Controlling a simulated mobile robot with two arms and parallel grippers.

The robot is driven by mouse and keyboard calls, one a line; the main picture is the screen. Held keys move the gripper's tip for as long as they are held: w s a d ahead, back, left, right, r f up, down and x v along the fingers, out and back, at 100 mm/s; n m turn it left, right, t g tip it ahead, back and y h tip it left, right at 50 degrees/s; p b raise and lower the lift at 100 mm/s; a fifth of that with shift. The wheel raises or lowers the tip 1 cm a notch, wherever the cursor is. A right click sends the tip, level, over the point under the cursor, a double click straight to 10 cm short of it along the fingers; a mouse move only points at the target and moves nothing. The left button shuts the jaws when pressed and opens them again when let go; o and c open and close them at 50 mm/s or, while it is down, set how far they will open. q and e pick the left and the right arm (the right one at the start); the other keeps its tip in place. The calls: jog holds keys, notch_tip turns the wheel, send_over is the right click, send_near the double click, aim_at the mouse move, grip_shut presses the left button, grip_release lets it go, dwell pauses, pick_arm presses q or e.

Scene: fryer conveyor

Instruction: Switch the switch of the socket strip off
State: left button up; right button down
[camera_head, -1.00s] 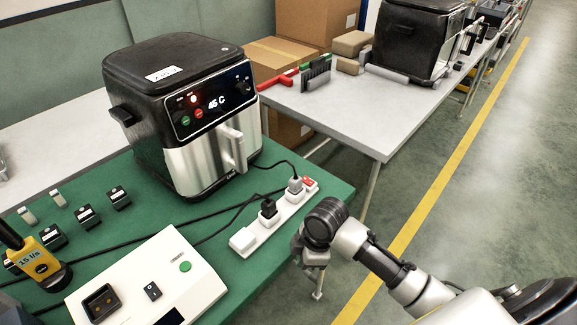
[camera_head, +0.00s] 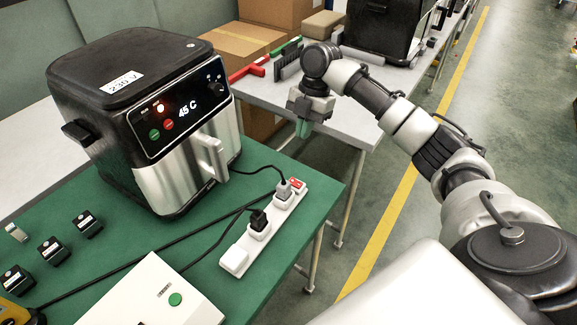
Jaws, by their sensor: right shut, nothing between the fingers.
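The white socket strip (camera_head: 268,227) lies slantwise on the green bench top. Its red switch (camera_head: 297,184) is at the far right end. A grey plug (camera_head: 283,191) and a black plug (camera_head: 259,221) sit in it, and the near left end looks unplugged. My right gripper (camera_head: 303,130) is shut and empty, pointing down above and beyond the red switch, apart from it. I cannot read the switch's position. My left gripper is not in view.
The air fryer (camera_head: 140,125) showing 45 C stands left of the strip, its cable (camera_head: 262,168) running to the plug. A white box (camera_head: 150,295) with a green button is in front. A grey table (camera_head: 250,95) with boxes stands behind.

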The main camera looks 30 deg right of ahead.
jog(key=p, duration=0.2)
send_near(294, 179)
jog(key=x, duration=0.4)
jog(key=a+x, duration=0.1)
jog(key=x, duration=0.1)
jog(key=shift+s+r, duration=0.1)
jog(key=shift+s, duration=0.25)
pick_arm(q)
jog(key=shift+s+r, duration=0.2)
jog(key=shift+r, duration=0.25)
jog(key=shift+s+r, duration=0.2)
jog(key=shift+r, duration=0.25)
pick_arm(e)
jog(key=shift+w+f, duration=0.1)
jog(key=shift+f, duration=0.5)
